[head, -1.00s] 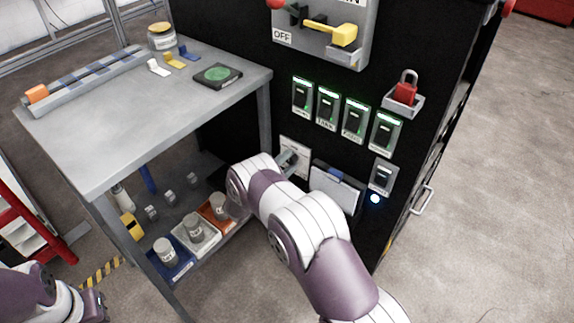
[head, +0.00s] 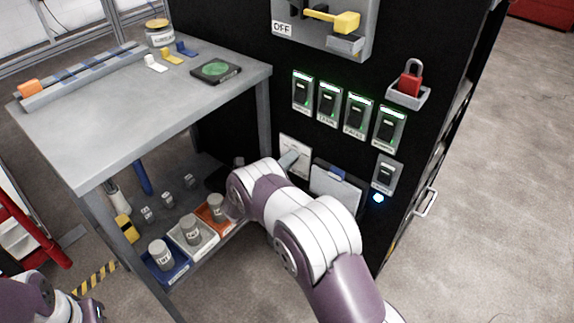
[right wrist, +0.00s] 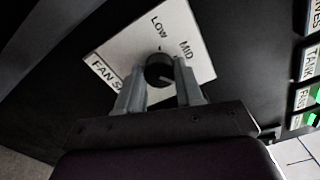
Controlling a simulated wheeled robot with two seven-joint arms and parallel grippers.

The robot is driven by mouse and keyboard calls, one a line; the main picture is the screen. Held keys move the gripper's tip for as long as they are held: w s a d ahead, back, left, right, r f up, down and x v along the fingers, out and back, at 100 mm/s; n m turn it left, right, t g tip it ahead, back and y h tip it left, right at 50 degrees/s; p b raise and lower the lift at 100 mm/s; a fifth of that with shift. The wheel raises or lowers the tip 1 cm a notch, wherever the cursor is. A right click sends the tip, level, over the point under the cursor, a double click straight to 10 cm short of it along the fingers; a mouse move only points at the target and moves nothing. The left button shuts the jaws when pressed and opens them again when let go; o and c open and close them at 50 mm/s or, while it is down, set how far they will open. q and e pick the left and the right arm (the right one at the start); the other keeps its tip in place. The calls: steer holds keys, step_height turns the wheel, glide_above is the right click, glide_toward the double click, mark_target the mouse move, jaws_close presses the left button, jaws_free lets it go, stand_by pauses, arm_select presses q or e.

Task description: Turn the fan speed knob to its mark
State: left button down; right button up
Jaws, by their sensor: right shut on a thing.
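The fan speed knob (right wrist: 159,68) is a round black knob on a white plate (right wrist: 112,58) in the right wrist view. The plate reads "FAN S...", with "LOW" and "MID" around the knob; the rest is cut off behind my finger. My right gripper (right wrist: 160,86) has one finger on each side of the knob and is shut on it. A pale line shows low on the knob's face.
Several green-lit switches (head: 328,103) and a red padlock (head: 410,85) are on the cabinet above right. A grey holder (head: 335,186) is just right of the plate. A grey bench (head: 130,115) with cups in trays below stands close on the left.

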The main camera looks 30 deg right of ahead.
steer(key=shift+f+m, duration=0.15)
steer(key=shift+m, duration=0.45)
steer(key=shift+s, duration=0.1)
steer(key=o, duration=1)
steer(key=p+v, duration=0.2)
steer(key=v, duration=1)
steer(key=shift+s+a, duration=0.15)
steer(key=shift+a, duration=0.2)
